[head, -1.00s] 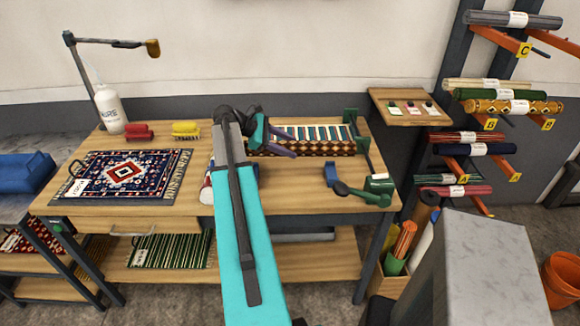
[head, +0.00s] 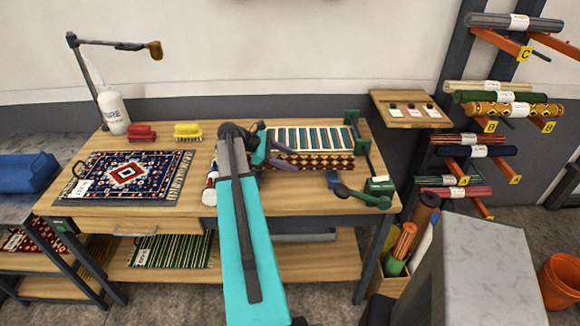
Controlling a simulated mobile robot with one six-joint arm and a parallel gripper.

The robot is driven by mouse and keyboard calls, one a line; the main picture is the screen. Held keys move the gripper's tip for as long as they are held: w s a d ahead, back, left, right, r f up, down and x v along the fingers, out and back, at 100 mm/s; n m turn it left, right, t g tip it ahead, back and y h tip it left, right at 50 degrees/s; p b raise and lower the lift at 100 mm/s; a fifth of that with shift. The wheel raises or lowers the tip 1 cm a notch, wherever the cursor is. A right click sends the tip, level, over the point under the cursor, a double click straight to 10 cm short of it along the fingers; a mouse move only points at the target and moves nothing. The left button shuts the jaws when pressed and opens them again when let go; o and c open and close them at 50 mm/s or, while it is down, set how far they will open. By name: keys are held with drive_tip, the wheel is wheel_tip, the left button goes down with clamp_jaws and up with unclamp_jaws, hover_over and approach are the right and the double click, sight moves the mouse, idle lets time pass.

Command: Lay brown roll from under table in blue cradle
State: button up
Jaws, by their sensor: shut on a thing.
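A brown roll (head: 318,160) with a pale diamond pattern lies level across my gripper (head: 279,157), which is shut on it near its left end. The roll is over the right half of the wooden table, in front of a striped rug. How high the roll is above the table is hard to tell.
A green clamp with a dark handle (head: 372,195) stands right of the cradle, near a green frame (head: 364,155). A red-and-white roll end (head: 210,190) shows left of my arm. A patterned rug (head: 125,175) covers the table's left. Racked rolls stand at right.

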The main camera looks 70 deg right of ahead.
drive_tip(key=shift+f+p, duration=0.4)
drive_tip(key=shift+f, duration=1.1)
drive_tip(key=o, duration=1.5)
drive_tip(key=b+v, duration=0.4)
drive_tip(key=v, duration=0.8)
drive_tip(key=shift+a, duration=0.1)
